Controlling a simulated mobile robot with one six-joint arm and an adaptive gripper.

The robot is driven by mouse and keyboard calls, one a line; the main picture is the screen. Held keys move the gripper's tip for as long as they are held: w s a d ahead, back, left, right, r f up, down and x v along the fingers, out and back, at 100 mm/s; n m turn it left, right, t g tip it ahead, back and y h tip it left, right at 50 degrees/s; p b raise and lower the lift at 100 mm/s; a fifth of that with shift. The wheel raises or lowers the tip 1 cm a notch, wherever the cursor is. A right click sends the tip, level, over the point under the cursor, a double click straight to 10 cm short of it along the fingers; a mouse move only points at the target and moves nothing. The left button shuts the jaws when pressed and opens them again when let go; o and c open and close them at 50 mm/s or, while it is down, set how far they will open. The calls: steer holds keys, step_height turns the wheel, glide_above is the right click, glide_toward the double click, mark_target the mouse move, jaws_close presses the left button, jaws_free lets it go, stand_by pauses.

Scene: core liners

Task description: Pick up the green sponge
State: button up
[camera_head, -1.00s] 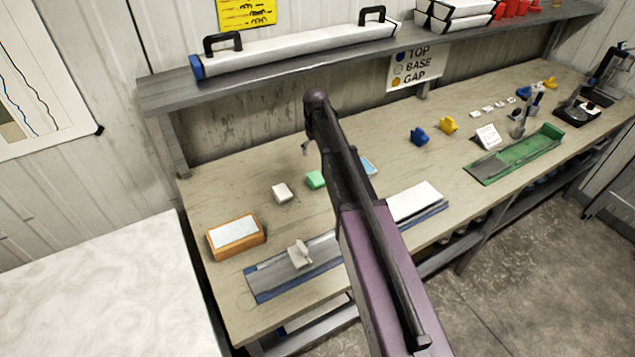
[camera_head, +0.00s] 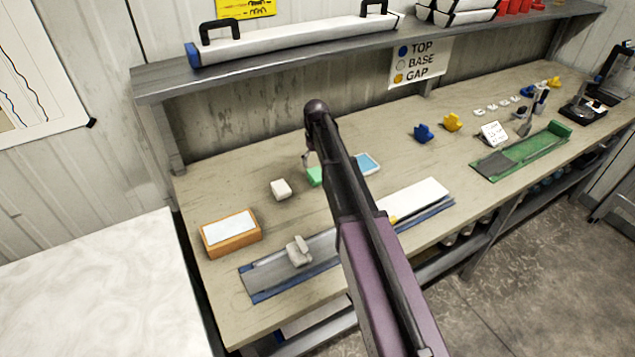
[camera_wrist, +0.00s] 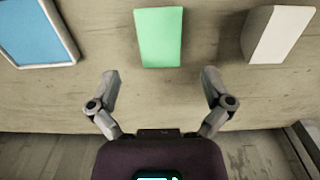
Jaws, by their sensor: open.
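The green sponge (camera_wrist: 159,37) lies on the workbench, a flat light-green block near the top middle of the wrist view. In the head view the sponge (camera_head: 314,176) is partly hidden behind my arm. My gripper (camera_wrist: 159,80) is open, with a finger on each side of the picture and nothing between the tips. The sponge is just beyond the fingertips, roughly centred between them. In the head view only one finger of my gripper (camera_head: 306,158) shows, close to the sponge; my arm hides the rest.
A white block (camera_wrist: 278,34) and a blue-topped tray (camera_wrist: 38,32) flank the sponge. An orange box (camera_head: 231,234), a core tray with a grey piece (camera_head: 299,251) and the wall shelf (camera_head: 290,66) are nearby. The bench behind the sponge is clear.

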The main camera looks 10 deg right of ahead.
mark_target(317, 173)
steer(key=shift+f+b, duration=0.3)
steer(key=shift+f, duration=0.2)
steer(key=shift+s+f+b, duration=0.1)
steer(key=shift+f+b, duration=2.45)
steer(key=shift+f, duration=0.05)
steer(key=c, duration=0.8)
